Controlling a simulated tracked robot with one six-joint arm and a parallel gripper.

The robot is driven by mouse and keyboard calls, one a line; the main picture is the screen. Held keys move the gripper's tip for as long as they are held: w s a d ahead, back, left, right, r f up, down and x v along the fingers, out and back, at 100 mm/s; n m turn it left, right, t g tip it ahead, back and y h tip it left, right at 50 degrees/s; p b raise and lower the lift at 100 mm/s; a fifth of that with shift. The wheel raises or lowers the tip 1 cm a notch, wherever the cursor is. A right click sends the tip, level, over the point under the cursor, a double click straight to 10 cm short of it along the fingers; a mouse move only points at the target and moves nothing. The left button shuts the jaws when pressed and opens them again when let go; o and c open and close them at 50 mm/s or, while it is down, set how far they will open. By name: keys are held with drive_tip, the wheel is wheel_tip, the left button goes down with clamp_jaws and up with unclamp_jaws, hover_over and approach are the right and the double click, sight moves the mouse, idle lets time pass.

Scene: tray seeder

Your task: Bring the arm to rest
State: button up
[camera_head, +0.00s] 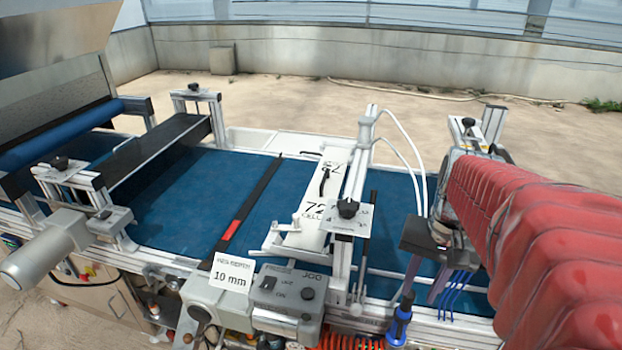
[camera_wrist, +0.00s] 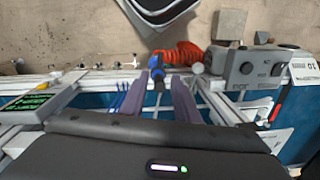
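My gripper (camera_wrist: 158,80) hangs over the right part of the seeder line. In the wrist view its two purple-grey fingers stand apart, with a gap between them, so it is open. In the head view a finger (camera_head: 439,286) shows below the dark gripper body, at the end of my red-sleeved arm. A blue-handled tool (camera_head: 400,322) is upright at the front rail, to the left of the finger. In the wrist view the tool (camera_wrist: 157,66) appears between the fingertips; it looks beyond them, and I see no grip on it.
A blue belt (camera_head: 180,205) runs under the frames. A white bracketed unit (camera_head: 310,220) with thin white hoses stands left of my gripper. A control box (camera_head: 285,293) sits at the front edge. An orange coiled hose (camera_wrist: 185,54) lies near the tool. The floor behind is open.

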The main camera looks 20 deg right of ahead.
idle(0.3)
drive_tip(key=a+r+n+t, duration=0.2)
drive_tip(key=a+n, duration=0.2)
drive_tip(key=a, duration=0.5)
drive_tip(key=w+a+r+n+t, duration=0.1)
drive_tip(key=a+r+n+t, duration=0.1)
drive_tip(key=a, duration=0.8)
drive_tip(key=n+t, duration=0.1)
drive_tip(key=n, duration=0.1)
drive_tip(key=shift+w+n+h, duration=0.25)
drive_tip(key=shift+n+h, duration=0.05)
idle(0.4)
